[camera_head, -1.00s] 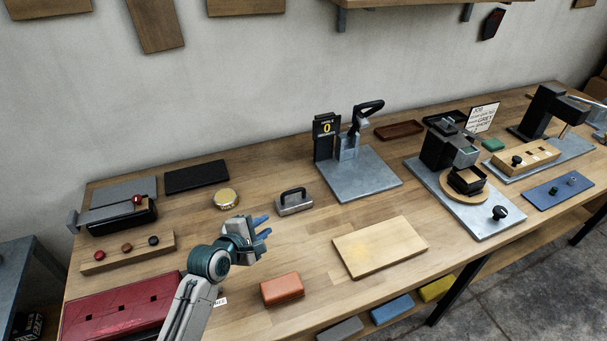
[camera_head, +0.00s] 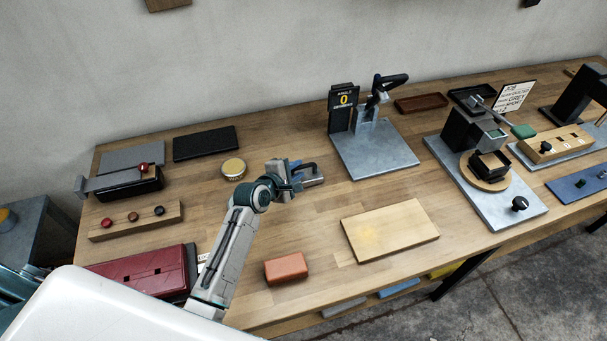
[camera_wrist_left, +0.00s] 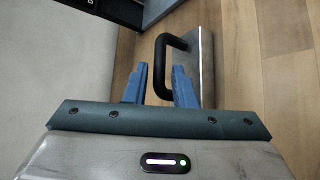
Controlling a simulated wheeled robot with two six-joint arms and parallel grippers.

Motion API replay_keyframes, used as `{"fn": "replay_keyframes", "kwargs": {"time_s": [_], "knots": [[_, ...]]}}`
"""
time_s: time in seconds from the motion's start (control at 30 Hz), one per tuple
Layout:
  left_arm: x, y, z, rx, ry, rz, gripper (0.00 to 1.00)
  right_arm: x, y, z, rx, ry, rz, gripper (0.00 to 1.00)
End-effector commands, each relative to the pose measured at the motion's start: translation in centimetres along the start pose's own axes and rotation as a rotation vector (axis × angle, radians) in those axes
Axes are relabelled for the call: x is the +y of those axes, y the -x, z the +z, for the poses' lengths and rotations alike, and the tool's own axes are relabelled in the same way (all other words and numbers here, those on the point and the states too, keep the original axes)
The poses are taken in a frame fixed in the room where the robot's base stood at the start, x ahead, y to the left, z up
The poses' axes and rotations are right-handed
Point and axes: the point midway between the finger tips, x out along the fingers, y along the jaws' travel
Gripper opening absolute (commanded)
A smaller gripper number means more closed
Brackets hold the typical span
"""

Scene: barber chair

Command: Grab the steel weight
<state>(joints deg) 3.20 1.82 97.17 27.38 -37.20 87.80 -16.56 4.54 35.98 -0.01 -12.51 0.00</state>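The steel weight (camera_wrist_left: 207,62) is a grey metal block with a black bar handle (camera_wrist_left: 160,62). It stands on the wooden bench, and in the head view the block (camera_head: 314,181) is partly hidden by my left gripper (camera_head: 293,174). In the left wrist view the blue fingers of my left gripper (camera_wrist_left: 160,85) are apart. The near part of the handle shows in the gap between them, close to the right finger. The fingers do not visibly clamp it. My right gripper is not in view.
A steel plate with a lever device (camera_head: 370,155) stands behind and right of the weight. A round brass tin (camera_head: 234,168) is to the left. A pale board (camera_head: 390,230) and an orange block (camera_head: 286,269) lie in front. Bare bench lies between them.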

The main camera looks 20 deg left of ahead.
Motion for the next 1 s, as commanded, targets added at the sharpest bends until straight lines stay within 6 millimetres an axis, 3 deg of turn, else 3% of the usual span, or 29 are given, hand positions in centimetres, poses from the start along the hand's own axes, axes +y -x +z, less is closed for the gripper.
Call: {"fn": "replay_keyframes", "kwargs": {"time_s": [0.07, 0.23, 0.53, 0.67, 1.0], "knots": [[0.3, -1.1, 0.5, -0.001, 0.004, -0.001, 0.23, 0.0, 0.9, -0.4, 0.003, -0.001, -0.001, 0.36], [0.1, -2.9, 0.3, 0.001, 0.002, -0.001, 0.23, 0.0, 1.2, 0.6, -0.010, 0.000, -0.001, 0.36], [0.0, -3.3, 0.2, 0.001, 0.001, 0.001, 0.23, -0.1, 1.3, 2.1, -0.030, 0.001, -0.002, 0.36], [0.0, -3.3, 0.2, 0.001, 0.001, 0.000, 0.00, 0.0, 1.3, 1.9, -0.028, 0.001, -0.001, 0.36], [-0.1, -3.3, 0.2, 0.001, 0.001, 0.000, 0.00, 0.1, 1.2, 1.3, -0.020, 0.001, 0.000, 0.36]]}}
